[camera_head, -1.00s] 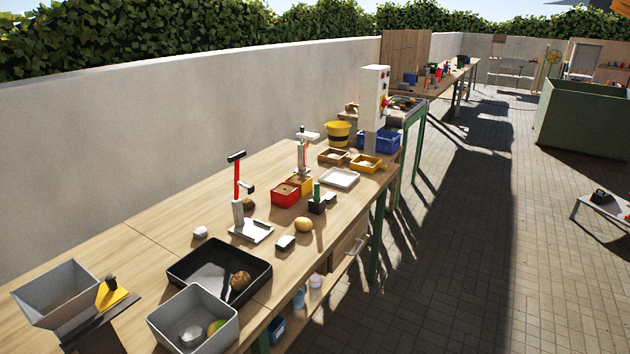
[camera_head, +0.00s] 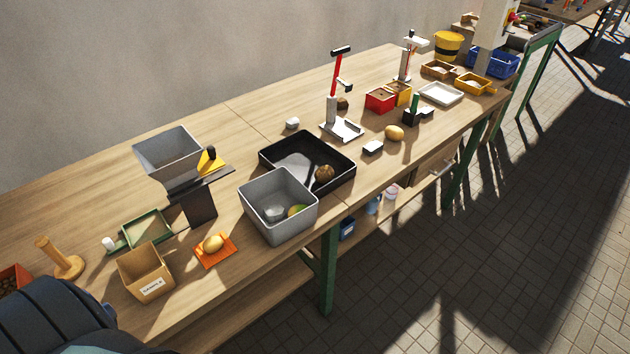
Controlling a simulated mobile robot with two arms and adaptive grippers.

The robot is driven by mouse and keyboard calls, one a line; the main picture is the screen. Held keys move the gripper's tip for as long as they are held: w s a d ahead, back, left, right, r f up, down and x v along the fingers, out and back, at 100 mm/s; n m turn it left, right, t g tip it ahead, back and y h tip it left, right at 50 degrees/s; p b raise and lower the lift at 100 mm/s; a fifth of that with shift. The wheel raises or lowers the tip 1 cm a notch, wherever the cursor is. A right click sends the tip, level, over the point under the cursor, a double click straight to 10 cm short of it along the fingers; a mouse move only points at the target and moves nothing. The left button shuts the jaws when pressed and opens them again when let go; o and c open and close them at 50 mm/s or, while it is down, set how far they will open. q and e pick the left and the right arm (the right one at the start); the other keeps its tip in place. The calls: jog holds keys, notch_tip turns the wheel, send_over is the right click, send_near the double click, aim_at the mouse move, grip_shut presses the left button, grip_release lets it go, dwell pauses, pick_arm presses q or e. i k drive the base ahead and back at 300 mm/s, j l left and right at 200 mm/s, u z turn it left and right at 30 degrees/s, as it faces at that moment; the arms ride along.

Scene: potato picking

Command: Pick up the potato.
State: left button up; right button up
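Several potato-like things are on the long wooden workbench (camera_head: 215,310). A yellow one (camera_head: 213,243) lies on a small orange mat (camera_head: 228,258) near the bench's front edge. Another yellow one (camera_head: 394,133) lies bare on the bench further right. A brown, rougher lump (camera_head: 324,173) lies in the black tray (camera_head: 345,182). I cannot tell which one the task means. Neither of my grippers is in view. A dark ribbed part, seemingly mine, fills the lower left corner.
A grey bin (camera_head: 268,226) holds a grey lump and a green-yellow thing. A grey hopper (camera_head: 168,155), a cardboard box (camera_head: 147,285), a green tray (camera_head: 160,240) and a wooden peg (camera_head: 62,262) stand to the left. The red-handled stand (camera_head: 335,85) is tall. Paved floor (camera_head: 450,270) lies open in front.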

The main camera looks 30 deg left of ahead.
aim_at(325, 175)
jog(key=u, duration=4.6)
jog(key=z, duration=3.8)
jog(key=i+l+u, duration=0.25)
jog(key=l, duration=0.15)
jog(key=l+u, duration=0.2)
jog(key=l, duration=0.25)
jog(key=i+l+u, duration=0.1)
jog(key=l+u, duration=0.15)
jog(key=l, duration=0.2)
